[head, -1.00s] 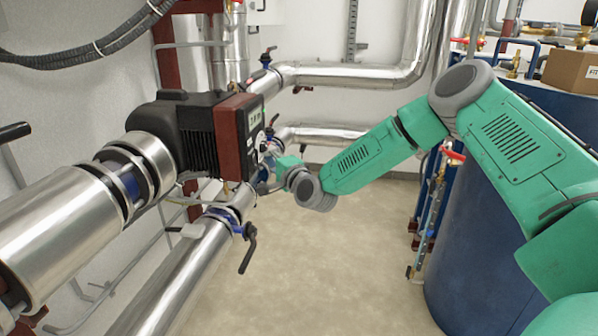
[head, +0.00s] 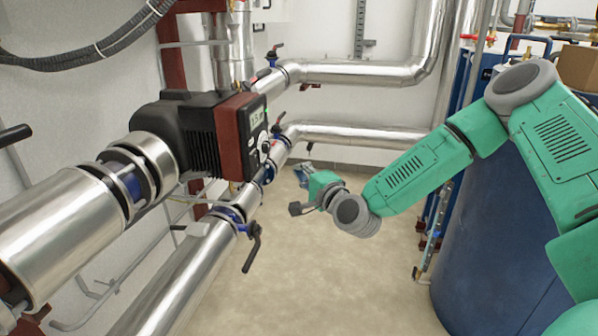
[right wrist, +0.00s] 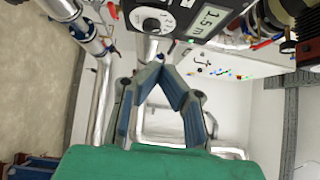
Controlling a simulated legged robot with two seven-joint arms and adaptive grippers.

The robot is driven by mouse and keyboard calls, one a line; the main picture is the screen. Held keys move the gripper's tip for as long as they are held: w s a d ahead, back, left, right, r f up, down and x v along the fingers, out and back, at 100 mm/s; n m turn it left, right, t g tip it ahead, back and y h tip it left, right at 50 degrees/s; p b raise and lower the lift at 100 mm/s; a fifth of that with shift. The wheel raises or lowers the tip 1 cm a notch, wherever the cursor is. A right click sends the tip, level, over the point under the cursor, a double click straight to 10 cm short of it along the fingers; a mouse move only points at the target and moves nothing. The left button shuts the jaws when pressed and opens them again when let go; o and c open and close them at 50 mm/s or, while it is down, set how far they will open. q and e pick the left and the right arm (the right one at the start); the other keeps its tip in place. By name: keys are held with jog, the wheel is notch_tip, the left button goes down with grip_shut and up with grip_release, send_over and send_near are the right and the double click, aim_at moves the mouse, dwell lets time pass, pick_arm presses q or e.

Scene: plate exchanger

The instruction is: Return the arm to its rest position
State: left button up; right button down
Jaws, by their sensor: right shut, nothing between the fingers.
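My right arm, green with grey joints, reaches in from the right in the head view. My right gripper (head: 302,174) is at its end, in free air to the right of the pump (head: 215,135) and apart from it. In the right wrist view the right gripper (right wrist: 160,70) has its two blue-grey fingers meeting at the tips, with nothing held. The pump's dial (right wrist: 152,20) and its display (right wrist: 211,18), reading about 1.5, show beyond the fingertips. My left gripper is not in view.
Shiny insulated pipes (head: 350,72) run along the wall behind. A lower pipe (head: 185,275) with a black-handled valve (head: 252,247) lies left of the arm. A large blue tank (head: 490,240) stands close on the right. The floor (head: 330,270) between is clear.

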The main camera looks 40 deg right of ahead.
jog(key=s+a+f+n+g+y, duration=0.2)
jog(key=s+a+f+n+g, duration=0.3)
jog(key=a+f, duration=0.4)
jog(key=s+a+f+n+g+y, duration=0.25)
jog(key=s+a+f+n, duration=0.25)
jog(key=s+a+f, duration=0.4)
jog(key=s+d+f+n+g+h, duration=0.1)
jog(key=s+f+n+g, duration=0.4)
jog(key=s, duration=0.7)
jog(key=s+d+f+n+g+h, duration=0.2)
jog(key=s+f+n+g, duration=0.2)
jog(key=s, duration=0.9)
jog(key=shift+d+f+n+g, duration=0.2)
jog(key=shift+f+n+g, duration=0.3)
jog(key=shift+f, duration=0.55)
jog(key=shift+s+d+f, duration=0.1)
jog(key=shift+d, duration=0.2)
jog(key=shift+a, duration=0.1)
